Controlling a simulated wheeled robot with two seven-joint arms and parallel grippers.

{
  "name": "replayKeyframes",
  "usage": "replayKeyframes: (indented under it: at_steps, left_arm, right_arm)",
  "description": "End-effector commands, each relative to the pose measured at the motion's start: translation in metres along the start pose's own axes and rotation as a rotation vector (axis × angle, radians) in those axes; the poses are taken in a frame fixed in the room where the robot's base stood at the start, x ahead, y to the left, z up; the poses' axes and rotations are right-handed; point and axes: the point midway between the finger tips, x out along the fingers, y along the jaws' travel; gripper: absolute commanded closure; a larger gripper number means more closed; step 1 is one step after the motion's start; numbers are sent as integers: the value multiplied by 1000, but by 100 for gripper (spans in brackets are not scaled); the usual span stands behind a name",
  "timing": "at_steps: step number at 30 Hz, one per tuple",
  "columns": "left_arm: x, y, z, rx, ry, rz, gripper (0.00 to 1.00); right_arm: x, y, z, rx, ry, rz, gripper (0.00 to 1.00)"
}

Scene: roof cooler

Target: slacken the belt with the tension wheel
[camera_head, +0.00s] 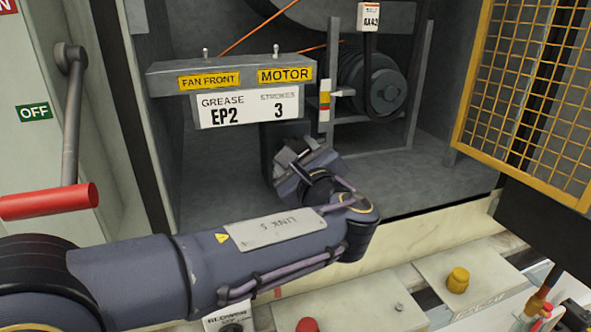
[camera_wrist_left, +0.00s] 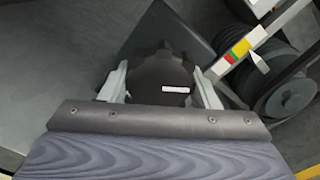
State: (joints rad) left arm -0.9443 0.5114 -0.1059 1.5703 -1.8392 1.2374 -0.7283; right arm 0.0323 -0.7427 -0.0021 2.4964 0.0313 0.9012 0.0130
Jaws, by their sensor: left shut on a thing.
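The tension wheel (camera_wrist_left: 160,78) is a dark, scalloped knob with a small white mark on its face, in the left wrist view. My left gripper (camera_wrist_left: 165,88) has its two pale fingers on opposite sides of the wheel and is shut on it. In the head view my left gripper (camera_head: 293,165) reaches in below the grease sign, and its wrist mostly hides the wheel. A red, yellow and green gauge strip (camera_head: 325,101) with a white pointer (camera_head: 344,93) stands to the right; it also shows in the left wrist view (camera_wrist_left: 237,51). My right gripper is out of view.
The motor (camera_head: 377,84) sits behind the gauge. A grease sign (camera_head: 247,106) hangs above my gripper. A yellow mesh guard (camera_head: 530,95) stands at right, a red-handled lever (camera_head: 48,201) at left. Red (camera_head: 307,325) and yellow (camera_head: 458,280) knobs are in front.

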Motion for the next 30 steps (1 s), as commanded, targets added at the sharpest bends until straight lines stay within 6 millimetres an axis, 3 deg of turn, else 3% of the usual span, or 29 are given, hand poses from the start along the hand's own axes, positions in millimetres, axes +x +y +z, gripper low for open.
replayKeyframes:
  at_steps: [15,30]
  left_arm:
    - [-1,1,-5,-486,3,0,67]
    - [0,-1,-2,-782,3,2,67]
  right_arm:
    - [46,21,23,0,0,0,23]
    - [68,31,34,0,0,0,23]
